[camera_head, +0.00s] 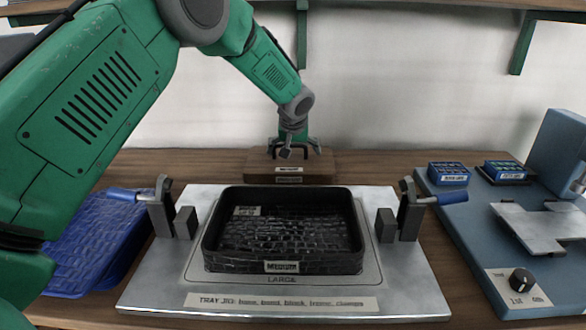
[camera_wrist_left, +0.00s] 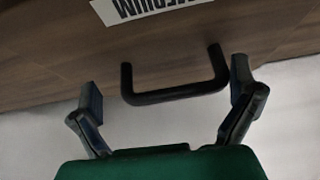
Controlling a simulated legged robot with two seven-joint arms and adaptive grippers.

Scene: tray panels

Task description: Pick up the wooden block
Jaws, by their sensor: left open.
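The wooden block (camera_head: 258,173) lies at the back of the bench, behind the black tray, with pale labels on its front. In the left wrist view the block (camera_wrist_left: 60,50) fills the upper part, with a "MEDIUM" label and a black bar handle (camera_wrist_left: 175,94). My left gripper (camera_head: 293,151) is open just above the block, pointing down. In the left wrist view the fingers of the gripper (camera_wrist_left: 166,88) stand on either side of the handle; whether either touches it I cannot tell. My right gripper is not in view.
The black tray (camera_head: 283,267) sits on a metal jig plate (camera_head: 160,290) between two blue-handled clamps (camera_head: 160,207) (camera_head: 411,212). A blue tray (camera_head: 85,255) lies at left. A blue fixture (camera_head: 470,225) with small bins stands at right. A shelf (camera_head: 420,5) runs above.

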